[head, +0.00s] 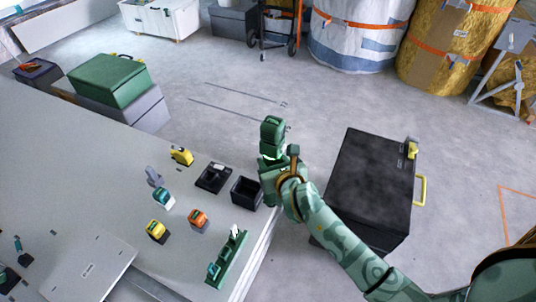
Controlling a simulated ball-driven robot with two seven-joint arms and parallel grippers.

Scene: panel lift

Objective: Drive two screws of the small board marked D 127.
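A flat grey board (82,268) lies on the pale worktop at lower left. It bears a small label too small to read, so I cannot tell whether it is the board marked D 127. No screws can be made out on it. My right arm comes in from the lower right, and its gripper (275,168) is at the worktop's right edge, far from the board. A dark green, drill-like shape (272,130) shows at the gripper's end; I cannot tell whether it is gripped. The fingers are not clearly visible. My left gripper is out of view.
The worktop (70,170) carries a black bin (246,191), a black tray (213,178), a green rack (229,258) and small yellow, teal and orange tools (198,218). A black cabinet (370,185) stands right of it. Green and grey cases (110,80) stand behind. Floor beyond is mostly clear.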

